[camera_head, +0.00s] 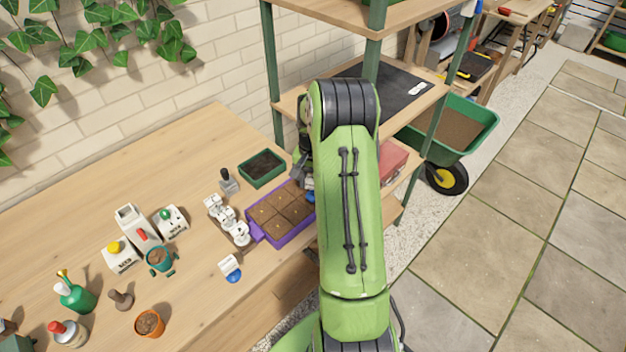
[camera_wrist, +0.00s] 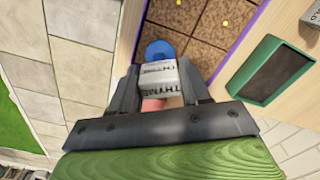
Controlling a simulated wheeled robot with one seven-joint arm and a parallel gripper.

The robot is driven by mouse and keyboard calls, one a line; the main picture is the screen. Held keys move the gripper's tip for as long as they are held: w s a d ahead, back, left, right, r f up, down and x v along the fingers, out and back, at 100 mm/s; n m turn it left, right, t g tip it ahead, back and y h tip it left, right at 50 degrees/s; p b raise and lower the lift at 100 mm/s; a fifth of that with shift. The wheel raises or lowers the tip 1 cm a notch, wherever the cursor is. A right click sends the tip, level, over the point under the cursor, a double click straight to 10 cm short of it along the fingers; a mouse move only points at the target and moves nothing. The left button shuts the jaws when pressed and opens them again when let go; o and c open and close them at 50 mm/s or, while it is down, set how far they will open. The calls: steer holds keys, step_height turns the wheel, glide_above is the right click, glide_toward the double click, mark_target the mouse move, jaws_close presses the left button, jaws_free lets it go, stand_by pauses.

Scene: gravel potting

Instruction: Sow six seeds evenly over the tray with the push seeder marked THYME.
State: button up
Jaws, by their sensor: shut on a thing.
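My gripper (camera_wrist: 158,82) is shut on the THYME push seeder (camera_wrist: 157,74), a white block with black lettering, a blue round end and a pinkish part at the other end. The seeder is over the purple tray (camera_wrist: 140,22), near one edge of its brown soil. At least two small yellow seeds lie on the soil in the wrist view. I cannot tell whether the blue end touches the soil. In the head view the purple tray (camera_head: 255,232) is left of my arm, which hides its right end and most of the gripper.
A dark-filled green tray (camera_head: 262,168) stands just behind the purple tray. White labelled pieces (camera_head: 228,220) stand left of it, with another blue-ended seeder (camera_head: 231,268) nearer. Bottles and pots crowd the left bench. A shelf post (camera_head: 272,75) rises behind my arm.

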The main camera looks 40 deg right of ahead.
steer(key=shift+f+b, duration=0.35)
steer(key=shift+f, duration=0.1)
stand_by(0.6)
steer(key=shift+r+p, duration=1.2)
steer(key=shift+r, duration=0.4)
steer(key=shift+f, duration=0.1)
